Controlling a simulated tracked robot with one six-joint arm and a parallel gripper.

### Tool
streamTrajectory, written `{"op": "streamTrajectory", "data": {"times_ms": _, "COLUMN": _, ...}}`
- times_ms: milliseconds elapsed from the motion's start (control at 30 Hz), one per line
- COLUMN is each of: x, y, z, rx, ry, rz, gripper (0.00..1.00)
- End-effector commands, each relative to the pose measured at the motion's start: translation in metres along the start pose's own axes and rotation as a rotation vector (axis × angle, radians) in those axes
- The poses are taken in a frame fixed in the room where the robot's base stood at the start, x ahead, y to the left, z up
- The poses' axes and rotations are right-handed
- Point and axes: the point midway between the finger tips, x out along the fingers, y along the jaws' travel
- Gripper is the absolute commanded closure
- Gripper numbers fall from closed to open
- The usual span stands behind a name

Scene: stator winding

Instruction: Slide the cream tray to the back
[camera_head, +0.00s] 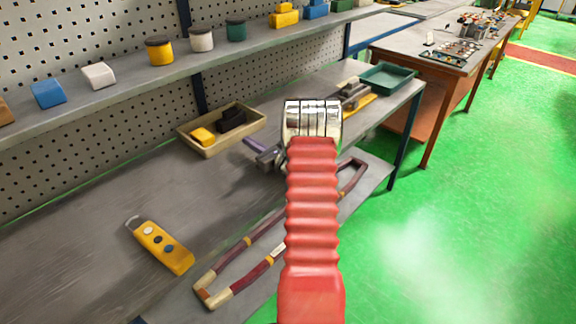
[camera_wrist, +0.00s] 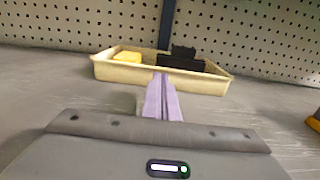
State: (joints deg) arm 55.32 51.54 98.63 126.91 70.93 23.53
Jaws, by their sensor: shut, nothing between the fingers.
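The cream tray (camera_head: 186,136) sits on the grey workbench near the pegboard in the head view. It holds a yellow block (camera_head: 203,136) and black pieces (camera_head: 231,120). In the wrist view the tray (camera_wrist: 120,73) lies straight ahead with its long front wall facing me. My gripper (camera_wrist: 162,80) is shut, its lilac fingers together and empty. The fingertips overlap the tray's front wall in the picture; I cannot tell whether they touch it. In the head view my gripper (camera_head: 254,145) shows just in front of the tray's right side, partly hidden by my red arm.
A shelf (camera_head: 120,98) with jars and blocks runs above the bench along the pegboard. A yellow handheld control (camera_head: 162,247) lies on the bench at the front left. A green tray (camera_head: 388,77) stands at the bench's far right. Bare bench separates the cream tray and pegboard.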

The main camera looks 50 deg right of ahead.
Motion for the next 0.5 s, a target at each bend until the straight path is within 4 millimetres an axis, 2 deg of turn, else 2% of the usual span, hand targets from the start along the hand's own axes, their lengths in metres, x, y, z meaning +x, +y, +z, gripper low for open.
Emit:
{"op": "streamTrajectory", "data": {"times_ms": 33, "x": -0.011, "y": -0.003, "z": 0.001, "rx": -0.001, "ry": 0.0, "rz": -0.005, "gripper": 1.0}}
{"op": "streamTrajectory", "data": {"times_ms": 500, "x": -0.091, "y": 0.001, "z": 0.0, "rx": 0.0, "ry": 0.001, "rz": 0.001, "gripper": 1.0}}
